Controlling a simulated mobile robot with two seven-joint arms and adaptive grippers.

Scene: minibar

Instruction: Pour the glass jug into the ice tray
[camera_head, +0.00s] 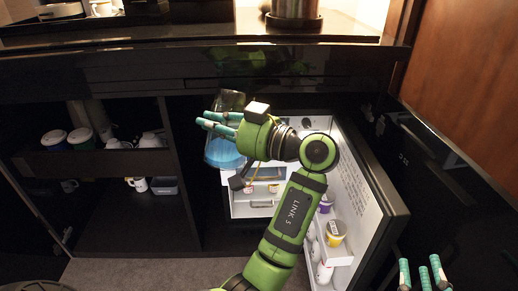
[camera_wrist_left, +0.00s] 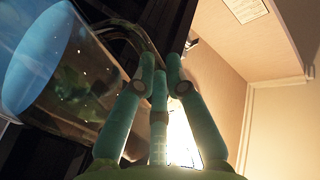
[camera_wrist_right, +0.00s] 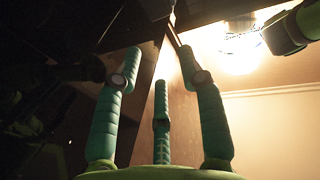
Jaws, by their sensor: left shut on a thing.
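The glass jug (camera_head: 223,153) holds blue liquid and hangs in front of the open fridge, close to upright. It fills the left of the left wrist view (camera_wrist_left: 75,80), with its curved handle running to my fingers. My left gripper (camera_head: 212,121) is shut on the jug handle. My fingers and wrist cover part of the jug. My right gripper (camera_head: 420,268) is open and empty at the lower right, with its fingers spread in the right wrist view (camera_wrist_right: 160,70). I cannot clearly make out the ice tray; my left arm hides part of the fridge inside.
The fridge door (camera_head: 375,205) stands open to the right, with tubs such as a yellow one (camera_head: 335,233) on its shelves. A dark counter edge (camera_head: 150,65) runs above. Open shelves at left hold cups, a white mug (camera_head: 137,184) and a grey container (camera_head: 163,186).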

